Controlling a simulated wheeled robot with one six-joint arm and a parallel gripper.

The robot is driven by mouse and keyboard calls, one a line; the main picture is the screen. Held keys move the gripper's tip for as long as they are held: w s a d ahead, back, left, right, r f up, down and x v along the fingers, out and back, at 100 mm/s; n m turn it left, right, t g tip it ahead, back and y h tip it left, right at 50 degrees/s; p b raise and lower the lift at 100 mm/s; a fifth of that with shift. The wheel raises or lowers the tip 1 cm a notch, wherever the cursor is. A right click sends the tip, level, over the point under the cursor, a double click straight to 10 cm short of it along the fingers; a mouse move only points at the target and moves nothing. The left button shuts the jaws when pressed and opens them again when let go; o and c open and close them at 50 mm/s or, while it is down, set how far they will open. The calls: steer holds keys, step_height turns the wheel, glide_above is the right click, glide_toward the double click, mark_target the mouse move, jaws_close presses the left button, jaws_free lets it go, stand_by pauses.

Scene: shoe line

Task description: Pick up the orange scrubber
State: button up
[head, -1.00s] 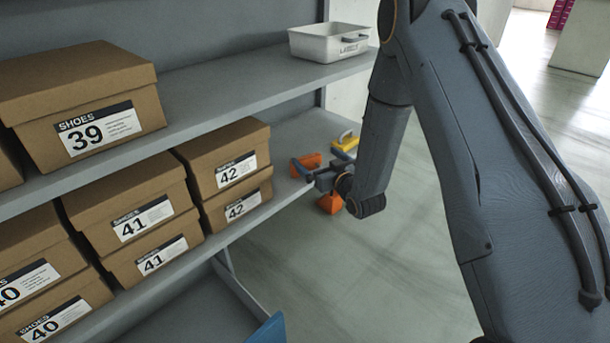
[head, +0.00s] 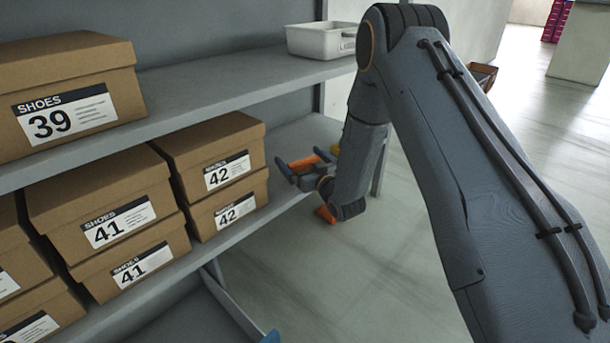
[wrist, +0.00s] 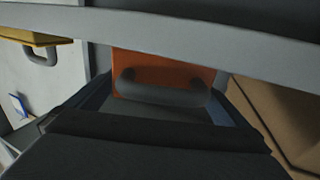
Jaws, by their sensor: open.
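The orange scrubber (head: 304,162) is on the lower shelf, to the right of the size 42 boxes. In the wrist view the scrubber (wrist: 165,62) is in the upper middle, with its dark grey handle across its near side. My gripper (head: 300,170) is open, with its fingers pointing at the scrubber. In the wrist view the two fingers of the gripper (wrist: 160,106) appear on either side of the handle. I cannot tell whether they touch it. Part of the scrubber is hidden by the gripper in the head view.
A yellow object with a handle (wrist: 40,32) is to the left of the scrubber. Shoe boxes (head: 237,212) stand close on the other side. The upper shelf (head: 215,97) runs overhead, with a white bin (head: 318,41) on it. Floor in front is clear.

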steer(key=shift+w+a, duration=0.2)
steer(key=shift+w, duration=0.25)
steer(key=c, duration=1)
steer(key=shift+c, duration=0.2)
